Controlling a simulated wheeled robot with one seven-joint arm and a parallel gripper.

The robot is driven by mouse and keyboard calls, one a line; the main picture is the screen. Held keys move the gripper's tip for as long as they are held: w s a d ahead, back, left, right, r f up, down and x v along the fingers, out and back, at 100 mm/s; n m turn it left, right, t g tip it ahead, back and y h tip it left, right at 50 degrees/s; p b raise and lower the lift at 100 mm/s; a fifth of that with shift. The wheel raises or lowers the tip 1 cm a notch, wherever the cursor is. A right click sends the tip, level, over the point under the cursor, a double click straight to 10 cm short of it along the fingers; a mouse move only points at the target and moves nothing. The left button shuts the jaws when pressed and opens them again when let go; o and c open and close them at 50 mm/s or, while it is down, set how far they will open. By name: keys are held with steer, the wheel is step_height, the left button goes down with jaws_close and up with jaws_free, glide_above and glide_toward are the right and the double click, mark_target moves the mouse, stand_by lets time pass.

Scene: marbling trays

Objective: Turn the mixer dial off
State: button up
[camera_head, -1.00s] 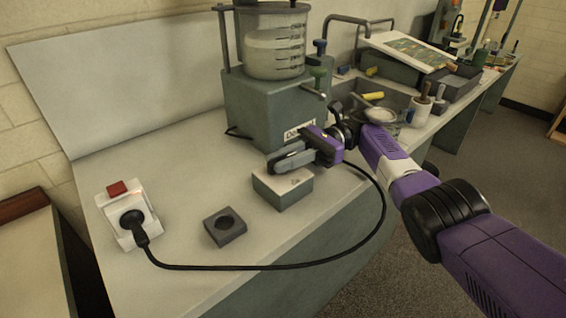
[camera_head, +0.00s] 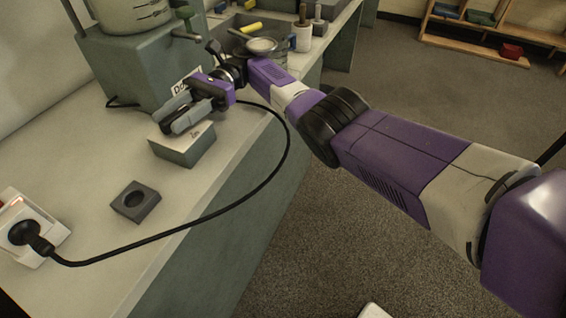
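The mixer (camera_head: 150,60) is a grey-green block at the upper left, with part of a clear vessel (camera_head: 128,12) on top and a partly covered white label (camera_head: 185,80). In front of it is a small grey box (camera_head: 185,150) with a pale top and small dark marks. My gripper (camera_head: 170,116) is over the box top, its grey fingers pointing left. The fingers look close together, but whether they are apart or hold anything is unclear. No dial is clearly visible; the gripper covers part of the box top.
A black plug (camera_head: 27,235) sits in a white socket (camera_head: 52,232) at the left edge. Its cable (camera_head: 180,232) loops past the bench's front edge toward the mixer. A dark block with a round hole (camera_head: 136,201) lies between socket and box. Bench around it is clear.

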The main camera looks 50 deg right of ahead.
steer(key=shift+r+m+t+p, duration=0.3)
steer(key=shift+t+p, duration=0.1)
steer(key=shift+p, duration=0.6)
steer(key=m+t+p, duration=0.1)
steer(key=t+p, duration=0.1)
steer(key=p, duration=0.1)
